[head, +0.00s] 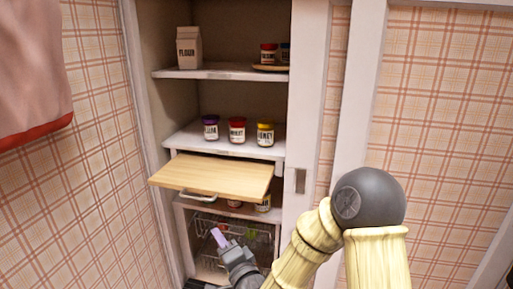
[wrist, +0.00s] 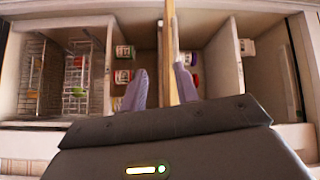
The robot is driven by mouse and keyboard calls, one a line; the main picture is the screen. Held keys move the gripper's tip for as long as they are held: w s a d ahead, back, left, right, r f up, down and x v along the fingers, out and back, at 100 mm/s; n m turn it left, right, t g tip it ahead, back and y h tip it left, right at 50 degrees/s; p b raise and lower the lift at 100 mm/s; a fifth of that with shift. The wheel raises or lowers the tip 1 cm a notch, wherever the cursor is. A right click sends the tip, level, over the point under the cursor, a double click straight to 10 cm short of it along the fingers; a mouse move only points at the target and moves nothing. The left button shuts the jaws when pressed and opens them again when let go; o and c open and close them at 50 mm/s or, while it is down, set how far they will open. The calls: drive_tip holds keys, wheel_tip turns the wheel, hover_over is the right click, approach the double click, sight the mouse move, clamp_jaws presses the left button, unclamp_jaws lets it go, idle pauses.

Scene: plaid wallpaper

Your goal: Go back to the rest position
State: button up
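My gripper (head: 219,237) hangs low in front of the cabinet, below the pulled-out wooden board (head: 212,176) and its metal handle (head: 197,197). In the wrist view, the two lavender fingers of my gripper (wrist: 161,72) stand apart with nothing visibly clamped. The edge of the wooden board (wrist: 173,45) shows beyond and between them in that view. I cannot tell the exact gap between fingers and board. My arm bends at the right of the head view.
A shelf (head: 224,142) holds several jars; the top shelf (head: 215,73) has a flour carton (head: 189,48) and jars on a wooden plate (head: 270,68). A wire rack (head: 212,226) stands below the board. A white post (head: 306,120) borders the cabinet on the right; a pink cloth (head: 32,65) hangs left.

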drive_tip(key=s+d+f+n+g+h, duration=0.2)
drive_tip(key=d+f+n+g+h, duration=0.15)
drive_tip(key=d, duration=0.35)
drive_tip(key=s+d+f+n+g+h, duration=0.1)
drive_tip(key=d+f+n+g+h, duration=0.25)
drive_tip(key=d, duration=0.35)
drive_tip(key=s+d+n+g+h, duration=0.25)
drive_tip(key=s+d+g, duration=0.25)
drive_tip(key=s+d, duration=0.75)
wheel_tip(320, 180, up, 38)
drive_tip(key=p, duration=3.8)
drive_tip(key=shift+s+a+m+g+h, duration=0.15)
drive_tip(key=shift+s+m+g+h, duration=0.2)
drive_tip(key=shift+s+m, duration=0.1)
drive_tip(key=shift+f, duration=0.15)
